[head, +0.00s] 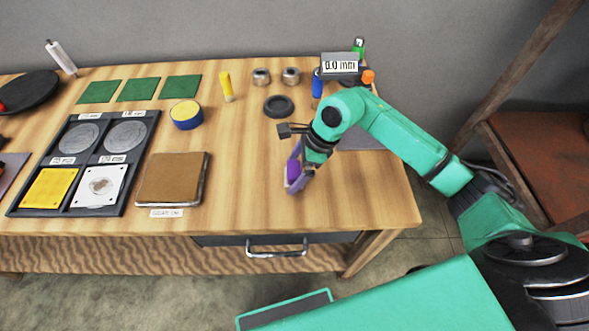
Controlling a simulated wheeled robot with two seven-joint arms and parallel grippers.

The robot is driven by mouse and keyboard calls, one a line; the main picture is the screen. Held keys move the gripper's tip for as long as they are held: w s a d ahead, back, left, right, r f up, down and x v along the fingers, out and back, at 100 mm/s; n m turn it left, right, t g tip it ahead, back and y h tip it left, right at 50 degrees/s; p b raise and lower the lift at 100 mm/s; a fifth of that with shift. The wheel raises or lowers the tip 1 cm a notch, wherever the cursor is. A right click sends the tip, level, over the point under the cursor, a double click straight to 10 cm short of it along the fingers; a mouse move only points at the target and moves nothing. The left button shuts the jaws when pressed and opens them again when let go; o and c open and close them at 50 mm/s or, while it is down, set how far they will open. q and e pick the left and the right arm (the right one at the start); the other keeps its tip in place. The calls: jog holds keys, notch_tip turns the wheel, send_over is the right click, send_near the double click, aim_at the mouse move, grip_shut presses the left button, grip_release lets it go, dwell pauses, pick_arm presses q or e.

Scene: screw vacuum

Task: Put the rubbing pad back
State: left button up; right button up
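My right gripper (298,176) points down over the right-middle of the wooden table, with the wrist bent above it. A small purple pad (292,171), which looks like the rubbing pad, sits between its fingers. The gripper looks shut on it, though the fingers and wrist hide part of the pad. I cannot tell whether the pad touches the table. My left gripper is not in view.
A dark tray (127,178) with several discs and plates is at left, beside a brown square pad (173,178). Table (240,205) is clear left of the gripper.

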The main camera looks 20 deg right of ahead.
jog(key=shift+r, duration=0.25)
jog(key=b+v, duration=0.1)
jog(key=v, duration=1)
jog(key=shift+d+r, duration=0.2)
jog(key=shift+r, duration=0.15)
